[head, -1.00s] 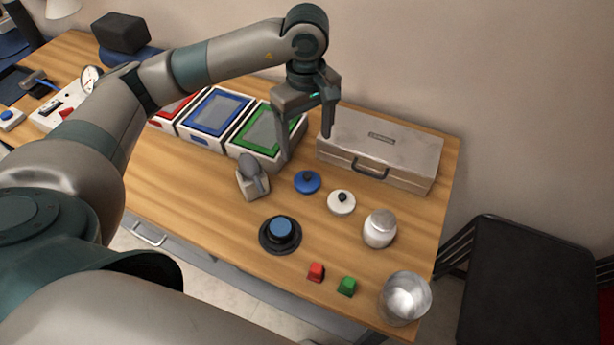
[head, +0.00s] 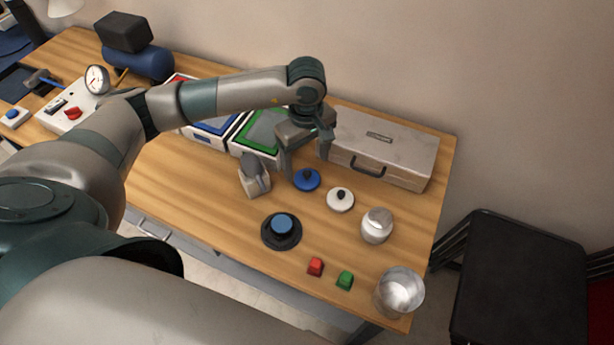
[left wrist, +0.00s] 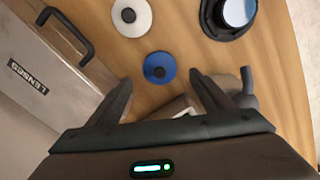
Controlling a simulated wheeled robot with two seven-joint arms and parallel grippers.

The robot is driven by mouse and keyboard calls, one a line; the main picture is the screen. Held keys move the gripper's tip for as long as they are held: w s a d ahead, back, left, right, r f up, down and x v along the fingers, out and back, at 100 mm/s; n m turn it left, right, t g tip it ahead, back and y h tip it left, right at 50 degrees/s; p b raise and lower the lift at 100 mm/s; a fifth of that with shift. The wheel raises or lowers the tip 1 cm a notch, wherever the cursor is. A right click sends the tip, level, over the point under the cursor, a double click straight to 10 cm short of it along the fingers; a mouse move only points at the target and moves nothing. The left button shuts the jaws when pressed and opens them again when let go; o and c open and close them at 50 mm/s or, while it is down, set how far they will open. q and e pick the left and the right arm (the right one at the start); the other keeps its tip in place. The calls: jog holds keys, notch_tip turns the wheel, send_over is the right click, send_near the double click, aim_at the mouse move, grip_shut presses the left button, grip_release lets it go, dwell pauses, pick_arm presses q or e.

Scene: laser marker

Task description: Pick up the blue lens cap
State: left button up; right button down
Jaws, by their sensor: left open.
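The blue lens cap (head: 306,180) is a blue disc with a dark knob, lying flat on the wooden table in front of the silver case. It also shows in the left wrist view (left wrist: 160,67), just beyond and between the fingertips. My left gripper (head: 305,167) is open and empty, pointing down over the table close to the blue cap. In the left wrist view my left gripper's two fingers (left wrist: 160,88) are spread apart, with nothing between them. My right gripper is not in view.
A silver case (head: 383,146) stands behind the cap. A white cap (head: 340,199) lies to the right, a grey holder (head: 254,177) to the left. A dark round base with a blue top (head: 282,229) is in front. Several coloured trays (head: 262,132) are behind left.

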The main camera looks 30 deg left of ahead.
aim_at(307, 173)
pick_arm(q)
jog(key=shift+s+d+f+p, duration=0.1)
jog(key=shift+s+f+p, duration=0.05)
jog(key=shift+f+p, duration=1.45)
jog(key=shift+f, duration=0.95)
jog(key=c, duration=1.1)
